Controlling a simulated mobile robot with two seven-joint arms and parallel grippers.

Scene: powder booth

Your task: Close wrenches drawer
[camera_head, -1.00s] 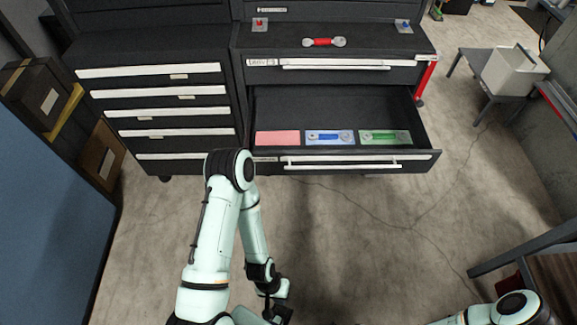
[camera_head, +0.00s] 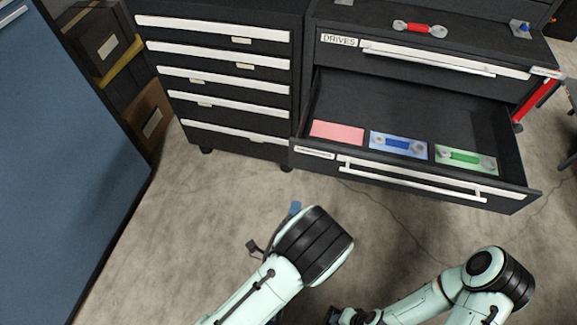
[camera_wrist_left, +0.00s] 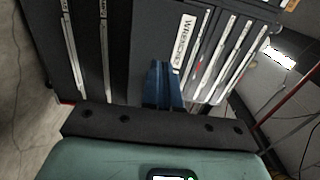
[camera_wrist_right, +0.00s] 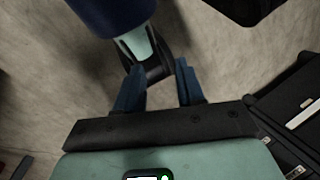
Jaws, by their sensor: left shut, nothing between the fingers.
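The wrenches drawer (camera_head: 415,182) is pulled out of the right-hand black cabinet, with a pale bar handle across its front. In it lie a pink pad, a blue pad with a wrench and a green pad with a wrench. My left gripper (camera_head: 295,208) is below and apart from the drawer front, mostly hidden by my arm. In the left wrist view its blue fingers (camera_wrist_left: 165,84) are shut and empty, with the WRENCHES label (camera_wrist_left: 184,42) beyond them. My right gripper (camera_wrist_right: 158,86) is open and empty in the right wrist view, over the floor.
The drives drawer (camera_head: 430,60) above is shut. A red-handled wrench (camera_head: 420,28) lies on the cabinet top. A shut drawer chest (camera_head: 222,75) stands left, with boxes and a blue panel (camera_head: 60,150) beyond. Floor before the drawer is clear apart from my arms.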

